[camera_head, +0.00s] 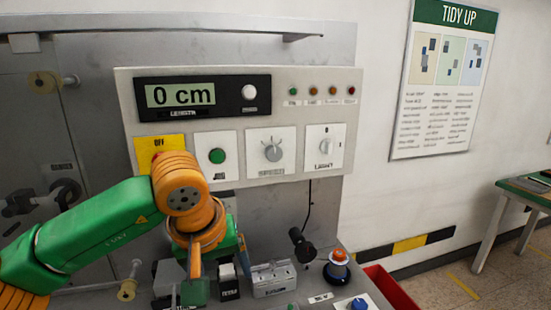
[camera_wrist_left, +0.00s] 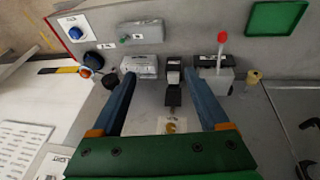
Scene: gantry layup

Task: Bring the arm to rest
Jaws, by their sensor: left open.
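My left arm (camera_head: 95,232), green and orange, reaches in from the left in the head view, bent in front of the control panel (camera_head: 355,125). My left gripper (camera_head: 195,285) hangs low, its fingers pointing down over the bench's small devices. In the left wrist view the gripper (camera_wrist_left: 160,76) shows two dark blue fingers spread wide apart, with nothing held between them. A small black device (camera_wrist_left: 173,92) shows in the gap, beyond the fingers. My right gripper is not in view.
The panel's length display (camera_head: 181,96) reads 0 cm. A grey metal block (camera_head: 273,279), a black-headed stalk (camera_head: 301,245) and an orange-and-dark knob (camera_head: 337,268) stand near the gripper. A red bin (camera_head: 393,289) sits right of the bench. A table (camera_head: 525,196) stands far right.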

